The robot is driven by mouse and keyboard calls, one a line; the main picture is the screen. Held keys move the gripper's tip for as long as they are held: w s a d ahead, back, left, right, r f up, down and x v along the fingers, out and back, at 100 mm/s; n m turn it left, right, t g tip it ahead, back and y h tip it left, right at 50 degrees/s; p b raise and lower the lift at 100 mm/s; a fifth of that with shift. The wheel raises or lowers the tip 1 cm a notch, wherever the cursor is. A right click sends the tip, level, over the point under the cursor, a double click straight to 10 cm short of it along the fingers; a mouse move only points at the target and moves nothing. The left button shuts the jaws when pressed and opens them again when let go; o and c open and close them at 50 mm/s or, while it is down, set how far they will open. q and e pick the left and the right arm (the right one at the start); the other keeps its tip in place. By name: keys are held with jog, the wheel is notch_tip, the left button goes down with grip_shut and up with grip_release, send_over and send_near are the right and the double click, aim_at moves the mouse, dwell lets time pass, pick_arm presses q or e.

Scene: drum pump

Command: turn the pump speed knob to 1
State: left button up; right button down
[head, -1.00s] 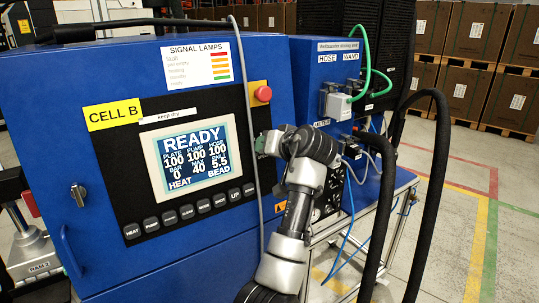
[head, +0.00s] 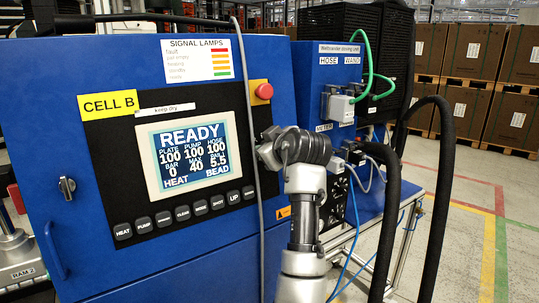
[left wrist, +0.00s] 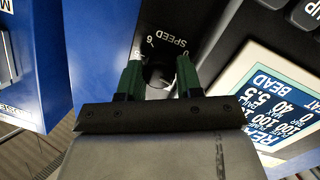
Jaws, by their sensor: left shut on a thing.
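The pump speed knob (left wrist: 159,80) is a dark round knob on the black panel, seen in the left wrist view below the upside-down SPEED label (left wrist: 166,39). My left gripper (left wrist: 158,73) has green fingers on both sides of the knob and is shut on it. A 6 and a 0 show near the knob. The knob's pointer and set position cannot be read. In the head view my left wrist (head: 290,148) is at the panel's right edge and hides the knob. My right gripper is in neither view.
A screen (head: 194,153) reading READY and a row of buttons (head: 182,212) are left of my wrist. A red button (head: 264,91) sits above it. A grey cable (head: 247,100) hangs close by. Thick black hoses (head: 440,190) arch on the right.

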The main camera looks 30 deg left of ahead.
pick_arm(q)
jog(key=shift+f+n+b, duration=0.2)
jog(key=shift+n+b, duration=0.25)
jog(key=shift+n, duration=0.35)
jog(key=o, duration=0.9)
jog(key=shift+r, duration=0.1)
